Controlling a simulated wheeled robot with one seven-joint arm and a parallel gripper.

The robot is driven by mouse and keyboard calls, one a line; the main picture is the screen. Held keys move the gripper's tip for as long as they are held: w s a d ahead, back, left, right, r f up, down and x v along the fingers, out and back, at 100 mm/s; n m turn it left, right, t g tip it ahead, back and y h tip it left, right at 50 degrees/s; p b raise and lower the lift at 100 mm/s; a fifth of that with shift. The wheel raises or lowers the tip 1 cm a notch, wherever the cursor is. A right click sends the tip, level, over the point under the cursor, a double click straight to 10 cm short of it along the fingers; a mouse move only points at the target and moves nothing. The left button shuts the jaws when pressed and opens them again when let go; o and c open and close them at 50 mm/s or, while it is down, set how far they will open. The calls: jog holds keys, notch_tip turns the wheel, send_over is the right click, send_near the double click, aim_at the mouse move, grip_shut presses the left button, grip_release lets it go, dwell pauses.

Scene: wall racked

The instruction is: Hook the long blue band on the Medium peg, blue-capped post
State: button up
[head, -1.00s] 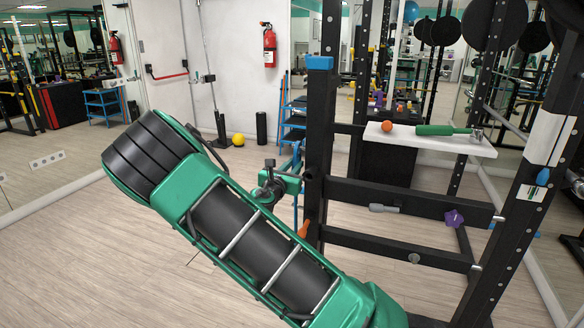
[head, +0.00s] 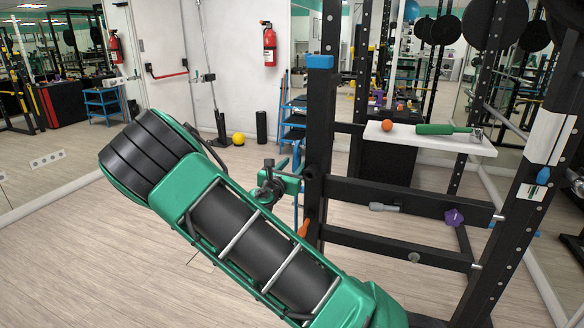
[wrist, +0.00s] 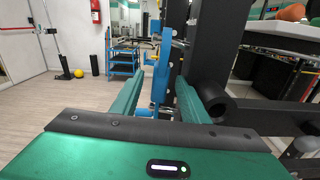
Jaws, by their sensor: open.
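The blue-capped post (head: 319,62) is a black rack upright at the picture's middle. My gripper (head: 292,182) is open close to its left side, partly hidden by my own arm. In the wrist view, my two green fingers (wrist: 156,102) stand apart. A long upright blue strip (wrist: 160,75), apparently the blue band, shows between them in the picture; whether it touches either finger I cannot tell. A black round peg-like end (wrist: 214,104) is just right of the right finger. Which peg is the Medium one I cannot read.
Black crossbars (head: 410,200) run right from the post, with a grey handle and a purple knob on them. A blue step stand (wrist: 122,62) is behind.

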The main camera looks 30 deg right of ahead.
jog(key=v, duration=1)
jog(key=s+d+f+m+g+y, duration=0.4)
jog(key=s+f+m+g+y, duration=0.25)
jog(key=s+f+m, duration=0.5)
jog(key=s+a+r+m+y, duration=0.8)
jog(key=s+a+r+m, duration=0.35)
jog(key=a+m, duration=0.2)
jog(key=s+d+m+g, duration=0.2)
jog(key=s+d, duration=0.3)
jog(key=s, duration=0.3)
jog(key=s+d+f+m+g, duration=0.1)
jog(key=s+d+m, duration=0.3)
jog(key=s, duration=0.4)
jog(key=shift+s+d+g, duration=0.35)
jog(key=shift+d+g, duration=0.35)
jog(key=shift+g, duration=0.15)
jog(key=shift+f, duration=0.1)
